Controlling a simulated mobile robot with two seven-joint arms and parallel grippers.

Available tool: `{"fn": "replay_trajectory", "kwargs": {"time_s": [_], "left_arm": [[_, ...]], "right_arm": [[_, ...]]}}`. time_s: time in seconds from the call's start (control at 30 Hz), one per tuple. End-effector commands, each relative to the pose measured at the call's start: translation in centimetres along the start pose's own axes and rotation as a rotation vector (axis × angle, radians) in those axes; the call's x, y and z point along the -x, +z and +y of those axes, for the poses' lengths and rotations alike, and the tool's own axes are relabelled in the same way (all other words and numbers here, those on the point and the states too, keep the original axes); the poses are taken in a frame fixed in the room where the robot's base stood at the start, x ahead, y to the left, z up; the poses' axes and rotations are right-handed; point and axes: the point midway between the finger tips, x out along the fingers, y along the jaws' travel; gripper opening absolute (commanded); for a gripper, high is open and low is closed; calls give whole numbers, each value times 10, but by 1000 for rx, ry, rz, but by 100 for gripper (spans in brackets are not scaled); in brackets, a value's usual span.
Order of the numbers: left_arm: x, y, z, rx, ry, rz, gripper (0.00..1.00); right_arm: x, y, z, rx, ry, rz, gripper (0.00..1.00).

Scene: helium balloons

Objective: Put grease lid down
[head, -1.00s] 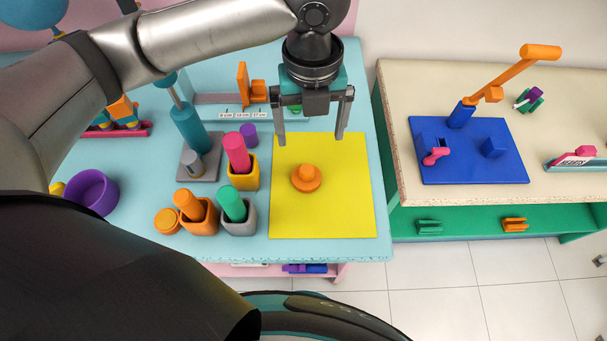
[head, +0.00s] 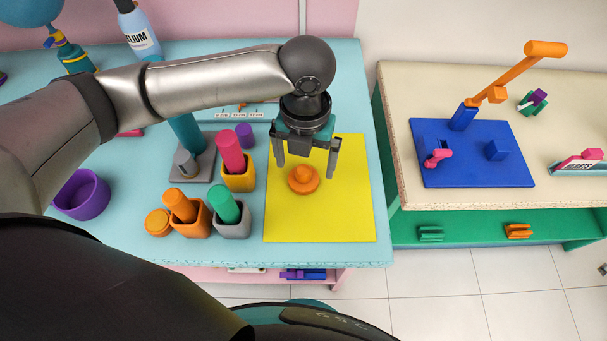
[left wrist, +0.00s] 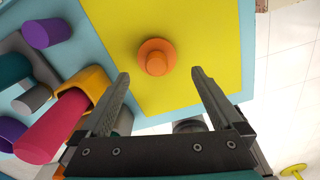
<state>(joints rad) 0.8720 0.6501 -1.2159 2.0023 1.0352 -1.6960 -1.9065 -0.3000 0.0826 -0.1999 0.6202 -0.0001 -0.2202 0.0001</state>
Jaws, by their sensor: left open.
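An orange round lid with a raised knob (head: 303,179) lies flat, knob up, on a yellow mat (head: 340,215); I take it for the grease lid. My left gripper (head: 306,170) is open and empty, its fingertips just behind the lid in the head view. The left wrist view shows the lid (left wrist: 156,58) between and slightly beyond the open fingertips (left wrist: 160,73), touching neither. My right gripper is not in view.
Left of the mat stand pots with pink (head: 231,150), orange (head: 181,206) and green (head: 223,205) handles. A purple bowl (head: 82,195) sits farther left. A beige table (head: 390,120) with a blue board stands to the right, across a gap.

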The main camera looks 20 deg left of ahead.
Motion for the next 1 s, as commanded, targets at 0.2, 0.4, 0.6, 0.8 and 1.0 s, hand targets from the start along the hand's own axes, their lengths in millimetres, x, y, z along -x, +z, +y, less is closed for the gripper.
{"fn": "replay_trajectory", "kwargs": {"time_s": [0.2, 0.4, 0.6, 0.8, 1.0], "left_arm": [[-23, 6, 3, 3, 1, 2, 100], [-49, 8, 4, 1, 0, 1, 100], [-54, 9, 4, 0, 0, 0, 100], [-53, 9, 4, 0, 0, -1, 89], [-53, 9, 4, 0, 0, -1, 66]], "right_arm": [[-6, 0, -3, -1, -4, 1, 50], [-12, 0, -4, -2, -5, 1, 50], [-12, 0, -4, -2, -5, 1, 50], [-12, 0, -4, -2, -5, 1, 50], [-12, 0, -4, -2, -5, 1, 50]]}}
